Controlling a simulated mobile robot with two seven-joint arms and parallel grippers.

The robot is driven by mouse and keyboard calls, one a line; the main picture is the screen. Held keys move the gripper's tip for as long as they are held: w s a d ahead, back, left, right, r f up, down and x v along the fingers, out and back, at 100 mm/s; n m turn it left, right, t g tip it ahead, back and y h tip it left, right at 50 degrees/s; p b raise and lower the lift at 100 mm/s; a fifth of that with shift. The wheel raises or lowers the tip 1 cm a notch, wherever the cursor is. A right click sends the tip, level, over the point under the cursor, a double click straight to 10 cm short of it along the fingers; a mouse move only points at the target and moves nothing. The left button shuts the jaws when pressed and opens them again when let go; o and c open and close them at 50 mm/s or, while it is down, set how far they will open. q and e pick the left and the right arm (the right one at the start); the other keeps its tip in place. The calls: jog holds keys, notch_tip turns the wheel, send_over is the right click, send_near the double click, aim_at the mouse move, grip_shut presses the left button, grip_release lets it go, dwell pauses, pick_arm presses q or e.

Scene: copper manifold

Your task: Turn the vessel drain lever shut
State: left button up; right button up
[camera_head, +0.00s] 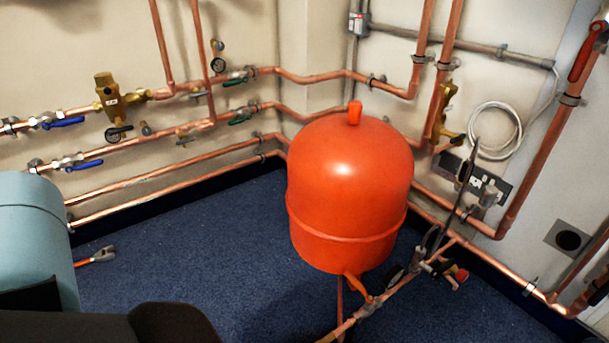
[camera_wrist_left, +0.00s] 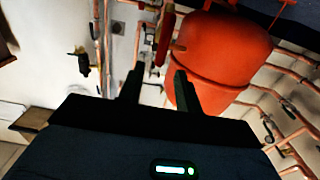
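The red-orange vessel (camera_head: 350,185) stands on the blue carpet in the head view. Below it, an orange lever-like part (camera_head: 359,288) and a group of small fittings (camera_head: 428,264) sit by a copper pipe. A small red-tipped part (camera_head: 460,274) is among them. I cannot tell for certain which is the drain lever or how it is turned. In the left wrist view, my left gripper (camera_wrist_left: 158,82) has its two dark fingers apart with nothing between them. The vessel (camera_wrist_left: 222,55) shows beyond the fingers, to the right. My right gripper is not in view.
A red lever (camera_head: 588,52) is on the right-hand pipe; a red handle (camera_wrist_left: 165,38) shows in the wrist view. Copper pipes with blue-handled valves (camera_head: 64,122) line the left wall. A blue-grey tank (camera_head: 35,235) stands left. Carpet between tank and vessel is mostly clear.

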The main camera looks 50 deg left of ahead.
pick_arm(q)
jog(key=w, duration=0.2)
jog(key=w+b, duration=0.1)
jog(key=w, duration=0.3)
jog(key=shift+d+b, duration=0.25)
jog(key=shift+b, duration=0.1)
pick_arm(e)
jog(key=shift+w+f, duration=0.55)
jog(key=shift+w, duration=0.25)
